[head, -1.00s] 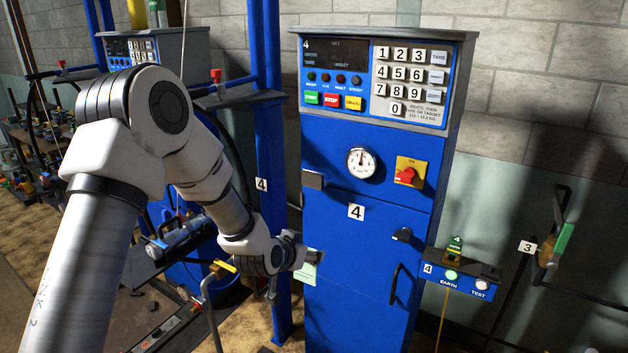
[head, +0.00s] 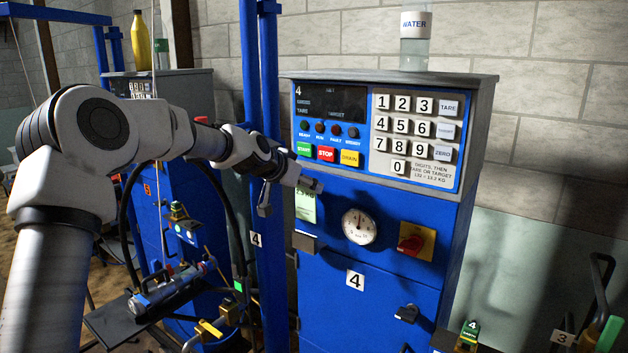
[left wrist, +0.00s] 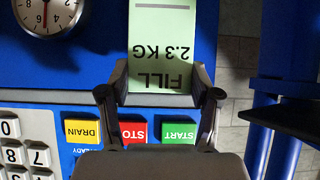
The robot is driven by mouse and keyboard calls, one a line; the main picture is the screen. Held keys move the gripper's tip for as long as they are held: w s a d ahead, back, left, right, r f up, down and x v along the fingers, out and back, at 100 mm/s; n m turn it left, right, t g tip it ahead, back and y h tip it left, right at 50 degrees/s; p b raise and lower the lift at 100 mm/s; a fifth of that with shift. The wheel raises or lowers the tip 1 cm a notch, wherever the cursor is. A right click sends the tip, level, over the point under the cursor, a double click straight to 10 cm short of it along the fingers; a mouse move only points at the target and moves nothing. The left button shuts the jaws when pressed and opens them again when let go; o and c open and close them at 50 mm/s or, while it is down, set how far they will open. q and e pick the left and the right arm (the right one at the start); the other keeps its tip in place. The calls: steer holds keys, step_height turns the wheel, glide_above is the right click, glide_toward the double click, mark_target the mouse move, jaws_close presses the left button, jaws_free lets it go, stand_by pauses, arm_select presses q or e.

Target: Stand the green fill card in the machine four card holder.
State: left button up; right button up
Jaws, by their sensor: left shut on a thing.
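The pale green fill card (head: 306,207) hangs upright below my left gripper (head: 312,186), which is shut on its upper end. In the left wrist view, my left gripper (left wrist: 161,90) holds the card (left wrist: 160,45), and its print reads FILL 2.3 KG upside down. The grey card holder (head: 306,241) is on the front of the blue machine four (head: 380,270), near its left edge. The card's lower end is just above the holder in the head view; I cannot tell the depth gap. My right gripper is not in view.
The keypad panel (head: 425,130) with start, stop and drain buttons is beside the gripper. A gauge (head: 359,226) and a red-and-yellow switch (head: 412,242) sit right of the holder. A blue post (head: 261,200) stands close on the left. A water bottle (head: 415,45) stands on top.

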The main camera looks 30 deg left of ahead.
mark_target(305, 215)
arm_select(q)
steer(key=shift+s+a+f+b, duration=0.1)
steer(key=shift+s+f+b, duration=0.4)
steer(key=shift+b, duration=0.2)
step_height(305, 215, down, 3)
steer(key=shift+w+r+b, duration=0.15)
steer(key=shift+r+b, duration=0.05)
steer(key=shift+b, duration=0.95)
steer(key=shift+f+b, duration=1.2)
steer(key=shift+f, duration=0.05)
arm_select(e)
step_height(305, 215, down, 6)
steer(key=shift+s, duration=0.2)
arm_select(q)
steer(key=shift+f+b, duration=0.4)
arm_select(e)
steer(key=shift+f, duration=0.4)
arm_select(q)
steer(key=shift+f+b, duration=0.5)
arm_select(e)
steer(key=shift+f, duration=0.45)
